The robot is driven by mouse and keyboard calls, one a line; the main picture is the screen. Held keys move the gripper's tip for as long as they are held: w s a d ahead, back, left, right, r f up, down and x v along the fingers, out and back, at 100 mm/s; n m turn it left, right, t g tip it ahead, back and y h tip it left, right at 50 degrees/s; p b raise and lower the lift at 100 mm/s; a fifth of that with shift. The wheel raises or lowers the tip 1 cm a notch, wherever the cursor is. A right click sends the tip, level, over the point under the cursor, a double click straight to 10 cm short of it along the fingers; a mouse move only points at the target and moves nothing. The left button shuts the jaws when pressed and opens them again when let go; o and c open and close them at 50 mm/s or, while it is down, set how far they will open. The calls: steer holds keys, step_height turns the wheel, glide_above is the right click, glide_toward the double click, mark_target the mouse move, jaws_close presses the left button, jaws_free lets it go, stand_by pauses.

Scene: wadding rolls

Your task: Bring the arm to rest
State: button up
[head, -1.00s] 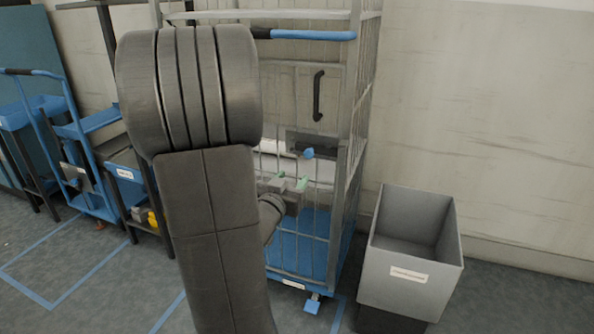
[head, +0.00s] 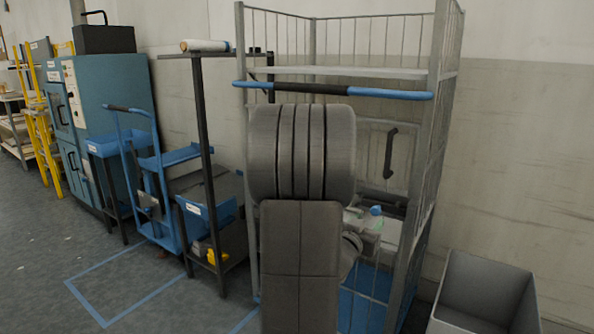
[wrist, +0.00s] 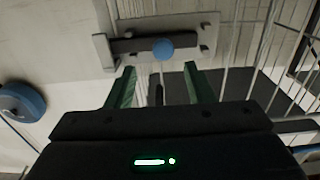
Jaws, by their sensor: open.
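My gripper (wrist: 159,86) is open in the wrist view, with two green fingertips apart and nothing between them. A metal latch plate with a dark bar (wrist: 130,44) and a round blue knob (wrist: 163,48) lies just beyond the fingertips. In the head view the blue knob (head: 376,210) shows on the wire cage trolley (head: 441,60), right of my arm. My arm stands upright in front of the cage and hides part of it. My gripper is mostly hidden there, close to the knob. I cannot tell whether it touches the latch.
A grey open bin (head: 484,290) stands at the lower right. A blue hand cart (head: 150,185), a dark shelf stand with a white roll (head: 205,46) and a teal cabinet (head: 120,100) stand to the left. Floor at the lower left is clear, with blue lines.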

mark_target(372, 211)
steer(key=x, duration=0.6)
steer(key=shift+w+a, duration=0.2)
steer(key=shift+a, duration=0.15)
steer(key=shift+w+a, duration=0.15)
steer(key=shift+a, duration=0.2)
